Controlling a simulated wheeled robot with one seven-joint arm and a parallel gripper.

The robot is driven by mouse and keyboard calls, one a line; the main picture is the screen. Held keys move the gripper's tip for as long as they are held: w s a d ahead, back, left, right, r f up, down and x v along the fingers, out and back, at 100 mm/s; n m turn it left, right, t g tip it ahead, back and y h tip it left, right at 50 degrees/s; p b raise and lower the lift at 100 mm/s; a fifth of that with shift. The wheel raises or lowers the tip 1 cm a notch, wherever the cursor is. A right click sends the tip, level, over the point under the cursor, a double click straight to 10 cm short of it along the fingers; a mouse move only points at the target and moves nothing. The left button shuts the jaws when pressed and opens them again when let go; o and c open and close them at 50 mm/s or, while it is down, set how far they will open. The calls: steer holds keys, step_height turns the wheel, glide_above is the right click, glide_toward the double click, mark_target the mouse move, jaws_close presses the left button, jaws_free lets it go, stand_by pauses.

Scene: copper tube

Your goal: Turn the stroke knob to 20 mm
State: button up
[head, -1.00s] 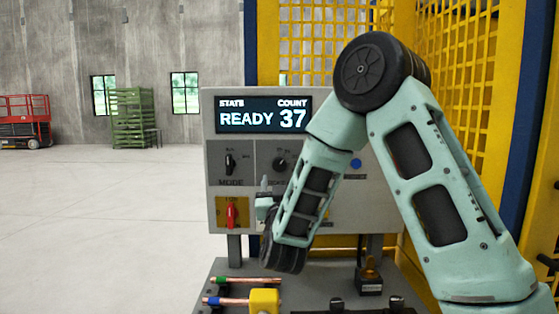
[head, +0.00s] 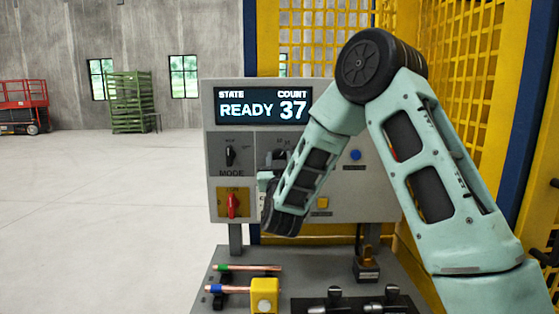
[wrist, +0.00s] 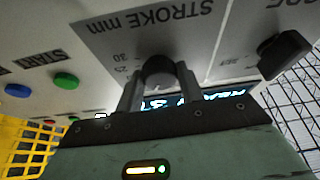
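The stroke knob (wrist: 159,70) is a dark round knob on the grey panel, under the upside-down label "STROKE mm" in the wrist view. Scale marks 30 and 25 show beside it; its pointer is hidden, so I cannot read its setting. My gripper (wrist: 160,84) has one finger on each side of the knob, parted around it. I cannot tell whether the fingers touch it. In the head view my wrist and gripper (head: 268,184) are at the panel and hide most of the stroke dial.
The mode knob (head: 230,156) is left of the stroke dial, with a red switch (head: 233,205) below. The display (head: 263,106) reads READY 37. A blue button (head: 355,155) is to the right. A yellow block (head: 264,295) and copper tubes (head: 246,267) lie below.

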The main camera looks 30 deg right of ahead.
steer(key=shift+f+m+b, duration=0.1)
steer(key=shift+m+b, duration=0.2)
steer(key=shift+b, duration=0.2)
steer(key=m+g+h+b, duration=0.1)
steer(key=m+b, duration=0.3)
steer(key=m+g+h+b, duration=0.2)
steer(key=m+b, duration=0.2)
steer(key=b, duration=0.1)
steer(key=shift+a, duration=0.1)
steer(key=o, duration=1)
steer(key=b+v, duration=0.5)
steer(key=v, duration=1.2)
